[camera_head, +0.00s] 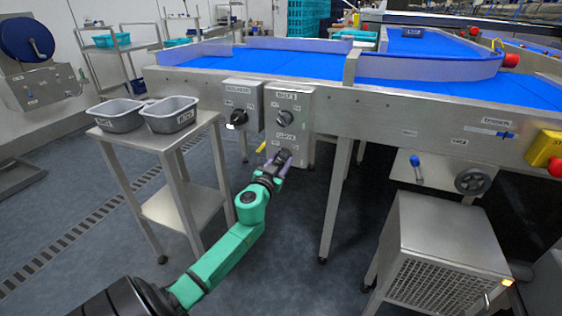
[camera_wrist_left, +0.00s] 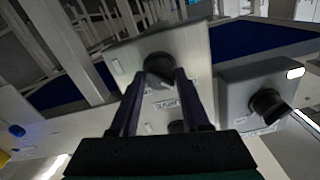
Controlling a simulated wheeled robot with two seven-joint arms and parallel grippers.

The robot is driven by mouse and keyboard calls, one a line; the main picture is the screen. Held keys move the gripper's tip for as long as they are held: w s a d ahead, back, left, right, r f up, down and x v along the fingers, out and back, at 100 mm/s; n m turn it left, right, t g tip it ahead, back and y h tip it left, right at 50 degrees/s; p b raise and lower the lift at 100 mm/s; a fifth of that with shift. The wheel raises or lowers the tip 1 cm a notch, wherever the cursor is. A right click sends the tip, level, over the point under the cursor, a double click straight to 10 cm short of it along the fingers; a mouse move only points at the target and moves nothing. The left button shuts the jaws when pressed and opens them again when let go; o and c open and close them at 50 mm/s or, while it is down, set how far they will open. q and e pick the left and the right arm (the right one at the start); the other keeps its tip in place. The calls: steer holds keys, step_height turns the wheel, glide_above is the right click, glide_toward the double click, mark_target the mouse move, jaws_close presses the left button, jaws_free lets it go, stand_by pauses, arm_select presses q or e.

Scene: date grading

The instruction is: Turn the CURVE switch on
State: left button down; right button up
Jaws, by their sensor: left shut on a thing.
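A grey switch box (camera_head: 303,127) on the conveyor's front panel carries two dark knobs one above the other. The upper knob (camera_head: 284,117) is in plain view. A label that seems to read CURVE (camera_head: 285,137) sits between the knobs. The lower knob is hidden behind my left gripper (camera_head: 282,158) in the head view. In the left wrist view, which is upside down, this CURVE switch knob (camera_wrist_left: 160,68) sits between the fingertips of my left gripper (camera_wrist_left: 159,76), which is shut on it. Its on or off position cannot be read. My right gripper is out of view.
A second switch box (camera_head: 243,103) with a dark knob stands close on the left. A steel stand with two grey tubs (camera_head: 170,115) is further left. The blue conveyor belt (camera_head: 290,65) runs above. A steel cabinet (camera_head: 443,250) stands at the right.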

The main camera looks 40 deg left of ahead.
arm_select(q)
steer(key=shift+m, duration=0.3)
steer(key=m, duration=0.8)
steer(key=shift+d+f+m, duration=0.1)
steer(key=shift+f+m, duration=0.05)
steer(key=shift+m, duration=0.25)
steer(key=m, duration=0.5)
steer(key=shift+f+m, duration=0.1)
steer(key=shift+m, duration=1.7)
steer(key=shift+c, duration=1.8)
jaws_free()
